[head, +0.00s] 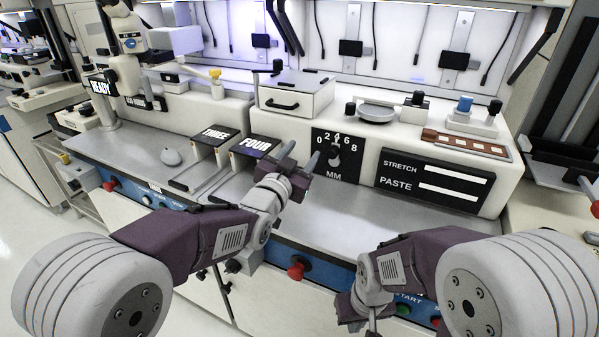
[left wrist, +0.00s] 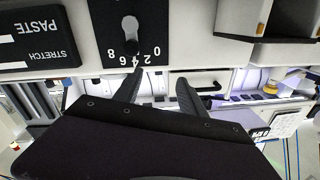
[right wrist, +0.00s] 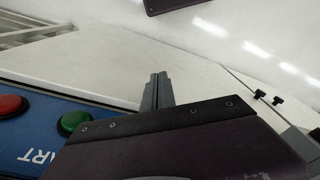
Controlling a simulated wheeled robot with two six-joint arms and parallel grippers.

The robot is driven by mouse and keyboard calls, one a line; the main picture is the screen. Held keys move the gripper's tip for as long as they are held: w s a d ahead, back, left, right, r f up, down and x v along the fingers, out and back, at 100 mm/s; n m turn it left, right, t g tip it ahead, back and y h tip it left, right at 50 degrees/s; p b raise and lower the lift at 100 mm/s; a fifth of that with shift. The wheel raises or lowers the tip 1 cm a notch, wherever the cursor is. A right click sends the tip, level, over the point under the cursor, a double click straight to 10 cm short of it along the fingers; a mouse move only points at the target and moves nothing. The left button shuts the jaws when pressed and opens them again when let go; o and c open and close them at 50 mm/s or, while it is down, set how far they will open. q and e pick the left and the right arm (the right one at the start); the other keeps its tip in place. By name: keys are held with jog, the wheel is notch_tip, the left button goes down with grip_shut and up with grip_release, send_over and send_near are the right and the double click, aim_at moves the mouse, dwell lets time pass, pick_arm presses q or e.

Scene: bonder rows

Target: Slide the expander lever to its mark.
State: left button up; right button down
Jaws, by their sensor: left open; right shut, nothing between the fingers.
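A black dial plate marked 0 to 8 and MM (head: 320,161) is on the front of the white bench unit. A pale, rounded lever or knob (head: 335,158) stands out from it, with a dark part toward the numbers near 4. The lever (left wrist: 130,27) and plate (left wrist: 105,22) also show upside down in the left wrist view. My left gripper (head: 299,157) is open and empty, just left of the plate; its fingers (left wrist: 160,80) point toward the unit. My right gripper (right wrist: 157,90) is shut and empty, low by the bench front. The lever's mark cannot be singled out.
A STRETCH and PASTE panel (head: 432,181) is right of the dial. THREE (head: 213,134) and FOUR (head: 254,146) blocks stand to its left. A drawer box (head: 296,93) sits above. The grey bench top (head: 350,215) is clear below the dial.

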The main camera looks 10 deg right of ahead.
aim_at(331, 154)
pick_arm(q)
jog(key=s+d+f+h+b, duration=0.1)
jog(key=s+d+f, duration=0.2)
jog(key=d+f, duration=0.1)
jog(key=shift+m+g, duration=0.4)
jog(key=x, duration=0.8)
jog(key=shift+w+d+r, duration=0.2)
jog(key=shift+w+r, duration=0.1)
jog(key=shift+r, duration=0.05)
grip_shut()
